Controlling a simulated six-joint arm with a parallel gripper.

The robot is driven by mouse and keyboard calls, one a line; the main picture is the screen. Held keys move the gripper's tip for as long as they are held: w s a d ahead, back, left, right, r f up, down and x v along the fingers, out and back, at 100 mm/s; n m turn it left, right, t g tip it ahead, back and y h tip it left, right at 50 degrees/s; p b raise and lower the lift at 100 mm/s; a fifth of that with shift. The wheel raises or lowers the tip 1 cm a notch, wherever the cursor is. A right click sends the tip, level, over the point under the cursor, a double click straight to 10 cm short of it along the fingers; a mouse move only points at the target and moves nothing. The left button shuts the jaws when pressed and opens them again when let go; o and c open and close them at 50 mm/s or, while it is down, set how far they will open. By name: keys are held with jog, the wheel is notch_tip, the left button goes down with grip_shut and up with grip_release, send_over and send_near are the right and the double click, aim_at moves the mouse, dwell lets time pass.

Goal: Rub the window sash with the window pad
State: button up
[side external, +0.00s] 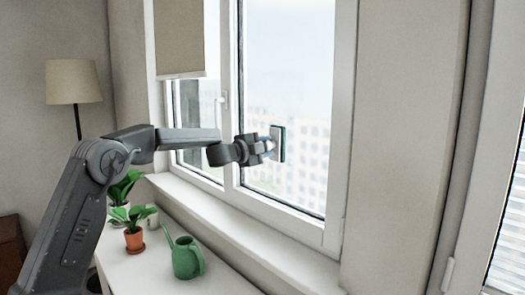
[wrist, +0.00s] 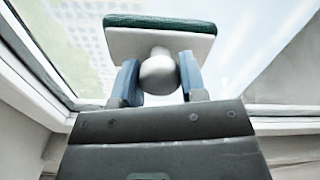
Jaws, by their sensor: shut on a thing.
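The window pad (side external: 279,144) is a flat pad with a dark green face and a white back with a round knob. In the wrist view, my gripper (wrist: 159,78) is shut on the pad's knob, with a blue finger on each side, and the pad (wrist: 160,37) stands out beyond the fingertips. In the side view, my gripper (side external: 266,147) holds the pad upright in front of the right-hand glass. I cannot tell whether the green face touches the glass. The window sash (side external: 342,130) is the white frame around this pane.
A green watering can (side external: 188,259), a small plant in an orange pot (side external: 133,240) and further plants stand on the white surface below the window. The window sill (side external: 235,225) looks bare. A roller blind (side external: 180,38) covers the upper left pane. A floor lamp (side external: 74,82) stands at the far left.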

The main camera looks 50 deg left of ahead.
jog(key=shift+d, duration=5.3)
jog(key=shift+a+f, duration=0.15)
jog(key=shift+a, duration=3.75)
jog(key=shift+w+a, duration=0.1)
jog(key=shift+a, duration=1.8)
jog(key=s, duration=0.6)
jog(key=shift+d, duration=0.1)
